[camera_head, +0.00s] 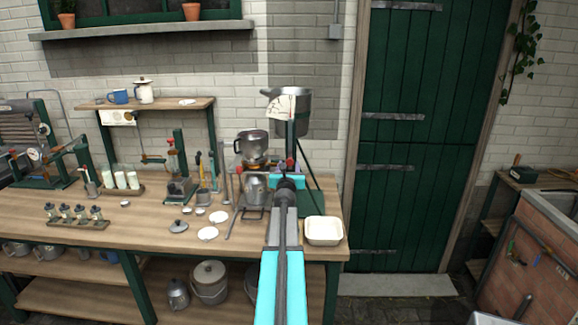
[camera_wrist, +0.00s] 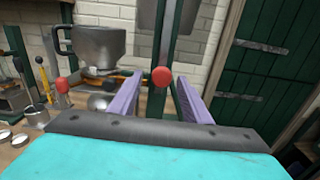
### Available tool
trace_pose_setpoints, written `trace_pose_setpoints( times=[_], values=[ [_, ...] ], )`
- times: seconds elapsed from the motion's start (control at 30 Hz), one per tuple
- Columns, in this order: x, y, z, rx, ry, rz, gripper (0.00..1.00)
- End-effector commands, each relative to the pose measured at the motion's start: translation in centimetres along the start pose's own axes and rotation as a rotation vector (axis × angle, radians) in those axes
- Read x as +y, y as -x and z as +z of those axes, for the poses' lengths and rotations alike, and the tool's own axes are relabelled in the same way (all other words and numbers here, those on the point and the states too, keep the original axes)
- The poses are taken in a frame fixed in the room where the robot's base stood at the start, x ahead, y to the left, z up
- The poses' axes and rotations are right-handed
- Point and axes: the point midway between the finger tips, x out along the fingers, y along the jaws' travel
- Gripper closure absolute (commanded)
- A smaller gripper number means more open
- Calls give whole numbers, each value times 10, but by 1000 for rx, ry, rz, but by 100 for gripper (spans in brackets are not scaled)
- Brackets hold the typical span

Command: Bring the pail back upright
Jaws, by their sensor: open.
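A large grey metal pail (camera_head: 298,120) with a spout on its left hangs at a green stand above the bench's right end. Its rim looks near level in the head view; I cannot judge its exact tilt. Its lower body shows at the top of the wrist view (camera_wrist: 194,22), partly behind the green post. A white plate with markings (camera_head: 279,107) covers part of it. A red knob (camera_wrist: 162,77) stands in front of the post. My gripper (camera_wrist: 160,90) is open, with its purple fingers either side of the knob and gaps showing. In the head view my gripper (camera_head: 289,170) is below the pail.
A grey pot (camera_head: 252,146) sits on a burner stand left of my gripper, with a second red knob (camera_wrist: 61,86) nearby. A cream tray (camera_head: 323,231) lies at the bench's right corner. Lids and small dishes lie left of my arm. A green door (camera_head: 420,140) is behind right.

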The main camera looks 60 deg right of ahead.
Motion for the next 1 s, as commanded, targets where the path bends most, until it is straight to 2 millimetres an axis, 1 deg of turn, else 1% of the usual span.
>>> trace_pose_setpoints(
  times=[0.03,0.1,1.0],
  values=[
    [0,7,0,0,0,0,56],
    [0,13,0,0,-1,0,56],
    [-3,91,0,0,-1,-1,56]
  ],
)
